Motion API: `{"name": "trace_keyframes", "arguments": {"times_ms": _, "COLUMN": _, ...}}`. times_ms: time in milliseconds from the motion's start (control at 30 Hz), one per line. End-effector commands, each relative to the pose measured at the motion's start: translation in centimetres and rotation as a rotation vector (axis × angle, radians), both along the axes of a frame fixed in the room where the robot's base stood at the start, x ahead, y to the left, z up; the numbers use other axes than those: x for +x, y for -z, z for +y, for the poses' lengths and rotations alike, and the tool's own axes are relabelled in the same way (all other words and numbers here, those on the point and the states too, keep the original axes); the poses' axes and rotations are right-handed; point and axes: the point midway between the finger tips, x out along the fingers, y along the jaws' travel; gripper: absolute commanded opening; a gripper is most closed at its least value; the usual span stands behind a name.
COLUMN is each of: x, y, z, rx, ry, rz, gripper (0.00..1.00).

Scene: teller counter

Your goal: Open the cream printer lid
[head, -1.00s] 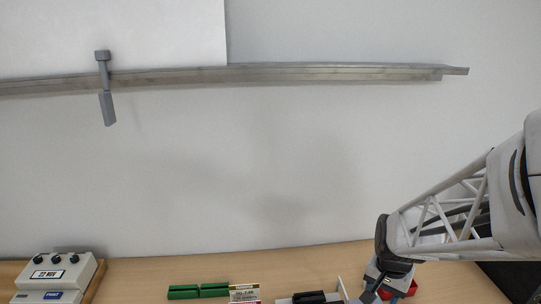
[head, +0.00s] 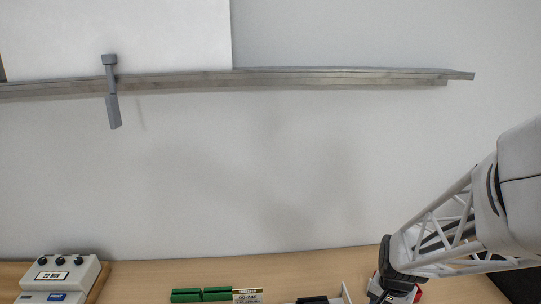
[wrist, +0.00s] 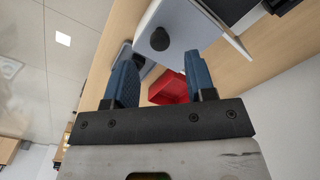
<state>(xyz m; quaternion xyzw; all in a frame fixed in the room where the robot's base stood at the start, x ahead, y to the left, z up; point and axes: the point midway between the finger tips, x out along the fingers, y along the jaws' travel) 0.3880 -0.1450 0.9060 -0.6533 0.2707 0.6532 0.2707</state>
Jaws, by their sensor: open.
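A cream box (head: 62,273) with dark knobs, a date label and a blue label stands at the lower left of the head view, its bottom cut off. I cannot confirm that it is the printer, and no lid seam is clear. My gripper (wrist: 163,66) is open and empty in the wrist view, its two blue fingers apart. Between and beyond the fingertips is a pale grey surface with a dark round knob (wrist: 160,38); I cannot tell whether it belongs to the printer. In the head view my gripper is at the bottom right, mostly cut off, far right of the cream box.
A red tray (wrist: 168,88) lies beyond the fingers. Green blocks (head: 201,295), a small price card (head: 248,295) and a black item (head: 312,300) beside a thin white panel (head: 346,293) line the counter (head: 230,271). A metal rail (head: 300,78) crosses the wall.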

Motion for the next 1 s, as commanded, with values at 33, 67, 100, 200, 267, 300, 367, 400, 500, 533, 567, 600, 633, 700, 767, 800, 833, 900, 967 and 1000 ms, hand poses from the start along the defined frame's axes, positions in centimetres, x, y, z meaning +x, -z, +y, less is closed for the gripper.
{"name": "trace_keyframes", "arguments": {"times_ms": 33, "x": 0.0, "y": 0.7, "z": 0.0, "rx": 0.001, "ry": 0.000, "rz": 0.003, "gripper": 0.50}}
{"name": "trace_keyframes", "arguments": {"times_ms": 67, "x": 0.0, "y": 1.1, "z": 0.0, "rx": 0.001, "ry": 0.000, "rz": 0.003, "gripper": 0.50}}
{"name": "trace_keyframes", "arguments": {"times_ms": 100, "x": 0.0, "y": 1.6, "z": 0.0, "rx": 0.001, "ry": 0.000, "rz": 0.002, "gripper": 0.50}}
{"name": "trace_keyframes", "arguments": {"times_ms": 200, "x": 0.0, "y": 2.7, "z": 0.0, "rx": 0.001, "ry": 0.000, "rz": 0.003, "gripper": 0.50}}
{"name": "trace_keyframes", "arguments": {"times_ms": 267, "x": 0.0, "y": 3.3, "z": 0.0, "rx": 0.001, "ry": 0.000, "rz": 0.002, "gripper": 0.50}}
{"name": "trace_keyframes", "arguments": {"times_ms": 300, "x": 0.0, "y": 3.6, "z": 0.0, "rx": 0.001, "ry": 0.000, "rz": 0.002, "gripper": 0.50}}
{"name": "trace_keyframes", "arguments": {"times_ms": 367, "x": 0.0, "y": 4.0, "z": 0.0, "rx": 0.001, "ry": 0.000, "rz": 0.002, "gripper": 0.50}}
{"name": "trace_keyframes", "arguments": {"times_ms": 400, "x": 0.0, "y": 4.2, "z": 0.0, "rx": 0.000, "ry": 0.000, "rz": 0.001, "gripper": 0.50}}
{"name": "trace_keyframes", "arguments": {"times_ms": 500, "x": 0.0, "y": 4.5, "z": 0.0, "rx": 0.000, "ry": 0.000, "rz": 0.000, "gripper": 0.50}}
{"name": "trace_keyframes", "arguments": {"times_ms": 533, "x": 0.0, "y": 4.6, "z": 0.0, "rx": 0.000, "ry": 0.000, "rz": 0.000, "gripper": 0.50}}
{"name": "trace_keyframes", "arguments": {"times_ms": 567, "x": 0.0, "y": 4.6, "z": 0.0, "rx": 0.000, "ry": 0.000, "rz": 0.000, "gripper": 0.50}}
{"name": "trace_keyframes", "arguments": {"times_ms": 600, "x": 0.0, "y": 4.6, "z": 0.0, "rx": 0.000, "ry": 0.000, "rz": 0.000, "gripper": 0.50}}
{"name": "trace_keyframes", "arguments": {"times_ms": 633, "x": 0.0, "y": 4.6, "z": 0.0, "rx": 0.000, "ry": 0.000, "rz": 0.000, "gripper": 0.50}}
{"name": "trace_keyframes", "arguments": {"times_ms": 700, "x": 0.0, "y": 4.6, "z": 0.0, "rx": 0.000, "ry": 0.000, "rz": 0.000, "gripper": 0.50}}
{"name": "trace_keyframes", "arguments": {"times_ms": 767, "x": 0.0, "y": 4.6, "z": 0.0, "rx": 0.000, "ry": 0.000, "rz": 0.000, "gripper": 0.50}}
{"name": "trace_keyframes", "arguments": {"times_ms": 800, "x": 0.0, "y": 4.6, "z": 0.0, "rx": 0.000, "ry": 0.000, "rz": 0.000, "gripper": 0.49}}
{"name": "trace_keyframes", "arguments": {"times_ms": 833, "x": 0.0, "y": 4.6, "z": 0.0, "rx": 0.000, "ry": 0.000, "rz": 0.000, "gripper": 0.44}}
{"name": "trace_keyframes", "arguments": {"times_ms": 900, "x": 0.0, "y": 4.6, "z": 0.0, "rx": 0.000, "ry": 0.000, "rz": 0.000, "gripper": 0.34}}
{"name": "trace_keyframes", "arguments": {"times_ms": 967, "x": 0.0, "y": 4.6, "z": 0.0, "rx": 0.000, "ry": 0.000, "rz": 0.000, "gripper": 0.24}}
{"name": "trace_keyframes", "arguments": {"times_ms": 1000, "x": 0.0, "y": 4.6, "z": 0.0, "rx": 0.000, "ry": 0.000, "rz": 0.000, "gripper": 0.18}}
